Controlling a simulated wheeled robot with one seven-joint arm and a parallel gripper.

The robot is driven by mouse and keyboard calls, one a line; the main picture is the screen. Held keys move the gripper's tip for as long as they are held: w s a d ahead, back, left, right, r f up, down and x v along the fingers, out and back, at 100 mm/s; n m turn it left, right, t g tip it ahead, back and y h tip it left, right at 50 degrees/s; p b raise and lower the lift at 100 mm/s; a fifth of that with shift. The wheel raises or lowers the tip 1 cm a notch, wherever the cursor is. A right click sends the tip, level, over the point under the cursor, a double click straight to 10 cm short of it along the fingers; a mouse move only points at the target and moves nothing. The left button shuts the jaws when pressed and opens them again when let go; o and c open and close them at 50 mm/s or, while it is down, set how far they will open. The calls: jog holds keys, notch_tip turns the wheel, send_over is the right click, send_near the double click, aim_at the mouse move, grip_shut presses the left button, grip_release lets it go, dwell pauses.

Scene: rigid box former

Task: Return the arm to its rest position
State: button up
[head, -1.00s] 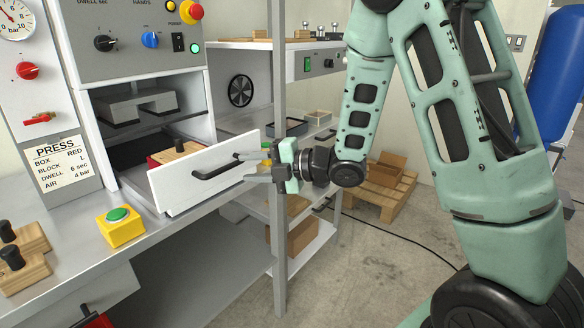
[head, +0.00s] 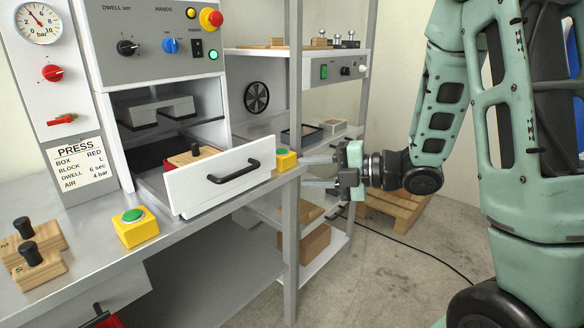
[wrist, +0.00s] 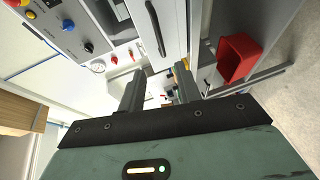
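My gripper (head: 322,172) is at the middle right in the head view, pointing left, with its two fingers spread apart and nothing between them. It is to the right of the white press drawer (head: 222,182), clear of its black handle (head: 226,171). My arm folds up at the right side of the head view. In the wrist view my gripper (wrist: 160,92) shows two separated dark fingers with an empty gap.
The drawer stands open with a wooden block (head: 192,157) inside. A yellow button box (head: 135,227) sits on the bench, another (head: 285,160) near its corner. A grey post (head: 291,235) stands close left of my gripper. A red bin (wrist: 238,58) shows in the wrist view.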

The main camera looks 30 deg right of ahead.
jog(key=w+a+r+m+g+h+p, duration=0.1)
jog(key=a+m+g+h+p, duration=0.2)
jog(key=a+m+h+p, duration=0.5)
jog(key=s+a+r+m+g+h+p, duration=0.1)
jog(key=s+a+m+g, duration=0.3)
jog(key=s, duration=0.8)
jog(key=s+a+r+m+g+p, duration=0.1)
jog(key=s+a+m+g, duration=0.4)
jog(key=s, duration=0.7)
jog(key=a+r, duration=0.1)
jog(key=a, duration=0.1)
jog(key=shift+a+m+h, duration=0.3)
jog(key=shift+h, duration=0.1)
